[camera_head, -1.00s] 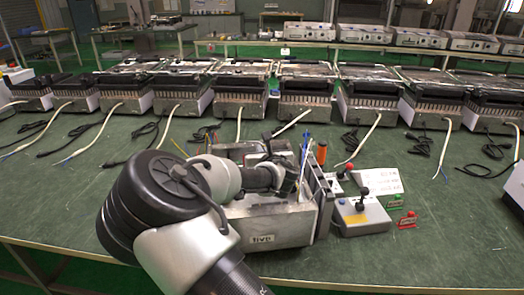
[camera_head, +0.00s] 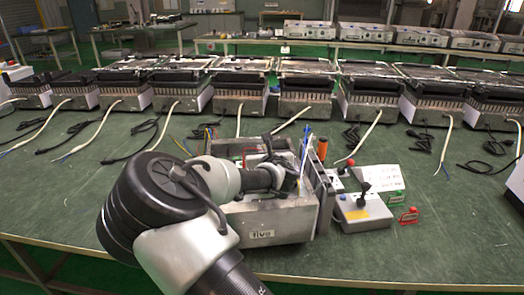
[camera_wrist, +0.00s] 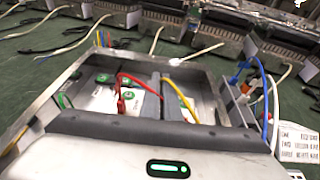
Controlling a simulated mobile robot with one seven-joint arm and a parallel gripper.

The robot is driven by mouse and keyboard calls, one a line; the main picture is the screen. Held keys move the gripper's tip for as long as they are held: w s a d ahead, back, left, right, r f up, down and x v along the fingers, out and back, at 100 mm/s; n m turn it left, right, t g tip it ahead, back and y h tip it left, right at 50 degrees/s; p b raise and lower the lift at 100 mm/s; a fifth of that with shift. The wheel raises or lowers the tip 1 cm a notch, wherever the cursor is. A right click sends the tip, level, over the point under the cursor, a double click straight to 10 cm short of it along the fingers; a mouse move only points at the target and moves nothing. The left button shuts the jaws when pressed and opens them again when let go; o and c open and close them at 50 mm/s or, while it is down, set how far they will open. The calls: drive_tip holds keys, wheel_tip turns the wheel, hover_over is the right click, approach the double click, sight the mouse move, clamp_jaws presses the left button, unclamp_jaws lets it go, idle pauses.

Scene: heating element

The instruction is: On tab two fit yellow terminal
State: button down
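In the wrist view, the open box (camera_wrist: 215,85) holds white plates with green round tabs (camera_wrist: 103,78). A red wire (camera_wrist: 133,77) arches over the left part. A yellow wire (camera_wrist: 180,94) bends down to the right of a grey upright part. The yellow wire's end, and whether it is gripped, cannot be made out.
Right of the box are an orange handle (camera_head: 322,149), a grey control box with a joystick (camera_head: 362,214) and a white card (camera_head: 380,179). Blue wires (camera_wrist: 267,95) rise at the box's right side. Several heater units with loose cables line the back.

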drive_tip(key=shift+f, duration=0.3)
drive_tip(key=c, duration=1.9)
unclamp_jaws()
drive_tip(key=shift+c, duration=0.2)
drive_tip(key=shift+s+r, duration=0.1)
drive_tip(key=shift+r, duration=0.05)
drive_tip(key=p+v, duration=0.3)
drive_tip(key=v, duration=1.4)
drive_tip(key=shift+p, duration=0.35)
drive_tip(key=shift+s, duration=0.1)
